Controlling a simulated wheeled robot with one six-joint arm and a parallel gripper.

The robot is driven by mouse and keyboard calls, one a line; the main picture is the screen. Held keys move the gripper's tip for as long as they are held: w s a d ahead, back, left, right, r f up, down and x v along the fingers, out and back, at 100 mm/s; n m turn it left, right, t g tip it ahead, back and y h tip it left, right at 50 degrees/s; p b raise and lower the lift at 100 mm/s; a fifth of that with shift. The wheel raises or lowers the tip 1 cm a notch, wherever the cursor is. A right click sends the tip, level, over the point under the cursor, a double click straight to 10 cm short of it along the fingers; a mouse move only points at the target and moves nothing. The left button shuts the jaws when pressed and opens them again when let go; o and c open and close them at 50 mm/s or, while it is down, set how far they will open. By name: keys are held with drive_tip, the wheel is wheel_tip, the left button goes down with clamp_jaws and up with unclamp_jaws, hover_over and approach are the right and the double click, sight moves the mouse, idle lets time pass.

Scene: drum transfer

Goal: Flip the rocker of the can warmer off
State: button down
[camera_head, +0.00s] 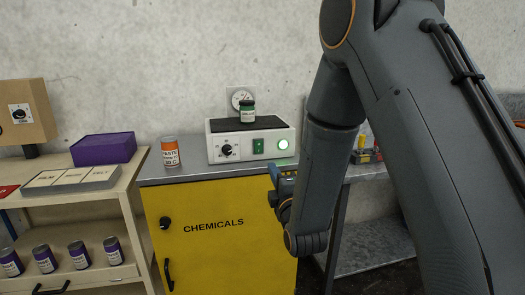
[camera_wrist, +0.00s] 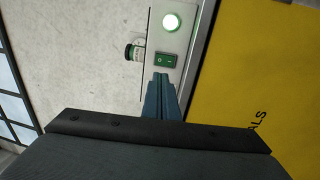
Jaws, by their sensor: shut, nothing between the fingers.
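The can warmer (camera_head: 217,147) is a white box with a dark top on the grey cabinet top. Its green rocker (camera_head: 258,146) is on the front panel, between a black knob (camera_head: 227,150) and a glowing green-white lamp (camera_head: 283,144). In the head view my arm partly hides the gripper.
An orange paste can (camera_head: 170,152) stands left of the warmer on the yellow chemicals cabinet (camera_head: 220,245). A shelf cart (camera_head: 70,205) at left holds a purple box (camera_head: 103,149), a grey tray and several purple-labelled cans.

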sight(260, 142)
drive_tip(key=shift+w, duration=0.1)
drive_tip(key=p+x, duration=0.3)
drive_tip(key=x, duration=1.1)
drive_tip(key=shift+w+a+r+g+p, duration=0.1)
drive_tip(key=shift+w+r+g+p, duration=0.15)
drive_tip(key=shift+r+g+p, duration=0.55)
drive_tip(key=shift+w+f, duration=0.1)
drive_tip(key=shift+f, duration=0.1)
drive_tip(key=shift+s, duration=0.3)
drive_tip(key=r+v, duration=0.1)
drive_tip(key=v, duration=1.3)
drive_tip(key=shift+b, duration=0.4)
